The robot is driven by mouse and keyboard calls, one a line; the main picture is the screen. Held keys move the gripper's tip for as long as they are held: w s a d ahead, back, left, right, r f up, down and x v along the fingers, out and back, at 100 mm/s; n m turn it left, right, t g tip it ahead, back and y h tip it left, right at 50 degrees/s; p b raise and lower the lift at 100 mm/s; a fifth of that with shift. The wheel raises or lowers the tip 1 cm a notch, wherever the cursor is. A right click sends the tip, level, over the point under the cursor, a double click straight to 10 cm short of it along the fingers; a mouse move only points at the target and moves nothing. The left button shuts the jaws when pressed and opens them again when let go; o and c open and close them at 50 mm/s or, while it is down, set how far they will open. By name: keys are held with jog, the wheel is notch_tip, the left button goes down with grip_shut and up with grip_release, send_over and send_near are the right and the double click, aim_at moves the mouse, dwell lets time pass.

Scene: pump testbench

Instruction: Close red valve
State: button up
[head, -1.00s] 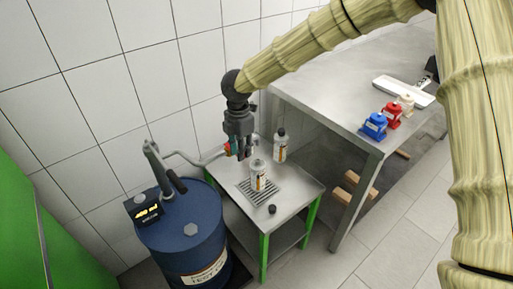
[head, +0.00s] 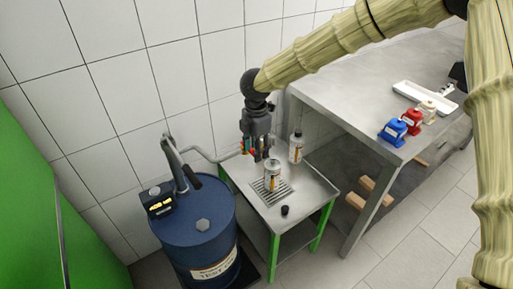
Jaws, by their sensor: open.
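A small red part (head: 252,151), which looks like the red valve, shows at the end of the pipe above the small steel table. A green and orange part (head: 244,147) sits just left of it. My gripper (head: 259,152) points down right beside these parts, its fingers partly covering them. The fingers are apart and hold nothing visible. I cannot tell whether they touch the valve. An open-topped bottle (head: 272,176) stands upright on the table's grate, below and slightly right of my gripper.
A second bottle (head: 296,147) with a dark cap stands behind. A black cap (head: 285,211) lies on the small table (head: 312,192). A blue drum (head: 203,222) with a pump handle (head: 175,160) stands left. The large steel bench (head: 345,100) rises close on the right.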

jog(key=shift+r, duration=0.1)
notch_tip(320, 180, up, 12)
dwell(0.5)
